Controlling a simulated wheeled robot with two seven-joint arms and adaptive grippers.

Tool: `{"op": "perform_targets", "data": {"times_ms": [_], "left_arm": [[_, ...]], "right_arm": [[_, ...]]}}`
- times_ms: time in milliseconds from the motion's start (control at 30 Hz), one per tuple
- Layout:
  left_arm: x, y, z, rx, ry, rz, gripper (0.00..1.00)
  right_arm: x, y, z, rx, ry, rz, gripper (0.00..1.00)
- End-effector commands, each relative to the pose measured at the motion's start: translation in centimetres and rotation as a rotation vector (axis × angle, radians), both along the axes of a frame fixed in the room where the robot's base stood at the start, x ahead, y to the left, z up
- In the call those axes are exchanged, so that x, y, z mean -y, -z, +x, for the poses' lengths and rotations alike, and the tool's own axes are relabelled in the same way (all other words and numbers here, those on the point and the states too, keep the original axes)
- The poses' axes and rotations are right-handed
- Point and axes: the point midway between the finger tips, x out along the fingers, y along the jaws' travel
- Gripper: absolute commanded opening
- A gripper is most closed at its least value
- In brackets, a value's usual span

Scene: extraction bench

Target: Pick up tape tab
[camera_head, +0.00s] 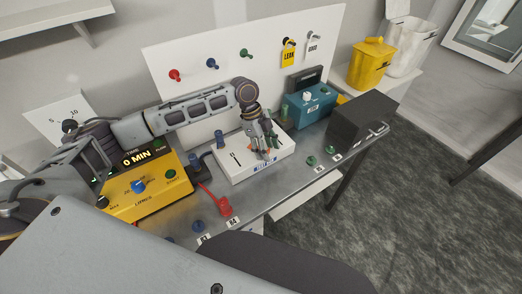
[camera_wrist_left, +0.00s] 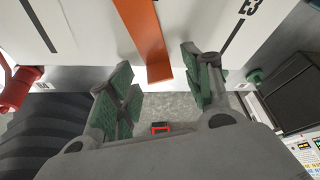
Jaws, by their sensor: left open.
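The tape tab (camera_wrist_left: 147,38) is an orange strip in the left wrist view. It lies across the white box (camera_wrist_left: 80,25), and its lower end reaches over the box's near edge. My left gripper (camera_wrist_left: 160,82) is open, with a green-padded finger on either side of the strip's end. Nothing is held between the fingers. In the head view my left gripper (camera_head: 266,146) hangs over the white box (camera_head: 235,168) and mostly hides the tab. My right gripper is not in view.
A yellow timer box (camera_head: 150,200) stands left on the metal bench. A red connector (camera_head: 225,206) is at the front edge. A teal box (camera_head: 312,108) and a black box (camera_head: 360,120) stand to the right. A white panel with pegs (camera_head: 230,62) rises behind.

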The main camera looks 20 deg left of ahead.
Motion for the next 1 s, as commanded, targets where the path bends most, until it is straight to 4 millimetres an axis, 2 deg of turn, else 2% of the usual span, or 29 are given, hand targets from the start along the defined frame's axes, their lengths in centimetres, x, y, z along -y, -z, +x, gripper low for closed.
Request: {"op": "perform_targets", "data": {"times_ms": [133,167,400,767,1000], "left_arm": [[0.0,0.0,0.0,0.000,0.000,0.000,0.50],[0.0,0.0,0.0,0.000,0.000,0.000,0.47],[0.0,0.0,0.0,0.000,0.000,0.000,0.17],[0.0,-0.1,0.0,0.000,0.000,0.000,0.15],[0.0,-1.2,0.1,0.001,0.001,0.000,0.15]], "right_arm": [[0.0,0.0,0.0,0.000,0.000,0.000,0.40],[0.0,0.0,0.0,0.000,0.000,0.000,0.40],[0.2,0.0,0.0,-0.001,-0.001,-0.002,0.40],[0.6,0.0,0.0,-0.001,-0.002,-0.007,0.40],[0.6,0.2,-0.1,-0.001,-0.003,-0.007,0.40]]}}
